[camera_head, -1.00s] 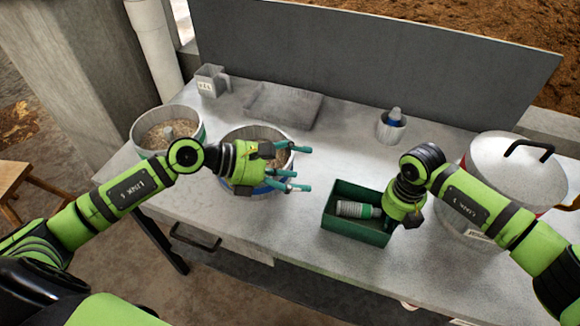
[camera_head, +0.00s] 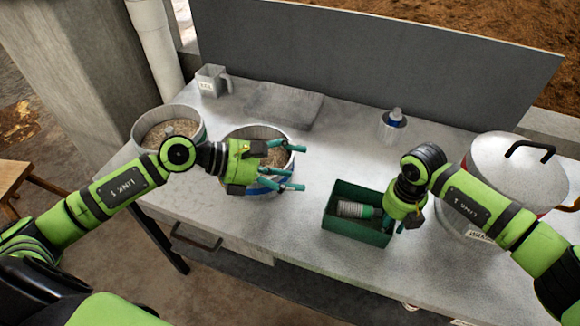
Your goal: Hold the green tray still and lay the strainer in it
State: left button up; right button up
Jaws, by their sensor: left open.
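The green tray (camera_head: 342,231) is an open rectangular box near the table's front edge. A ribbed silvery cylinder with a green end (camera_head: 351,209) lies on its side inside it; it may be the strainer, but I cannot tell for sure. My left gripper (camera_head: 298,168) is open and empty, its teal fingers spread above the right side of the middle grain bowl (camera_head: 233,184), left of the tray and apart from it. My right gripper (camera_head: 397,222) is at the tray's right wall. Its fingers are mostly hidden, so its grip on the wall is unclear.
A second grain pot (camera_head: 193,137) stands at the left. A large lidded pot (camera_head: 510,172) is at the right. The table centre is clear.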

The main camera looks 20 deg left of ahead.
notch_tip(320, 180, up, 12)
dwell(0.6)
jog(key=shift+s, duration=0.1)
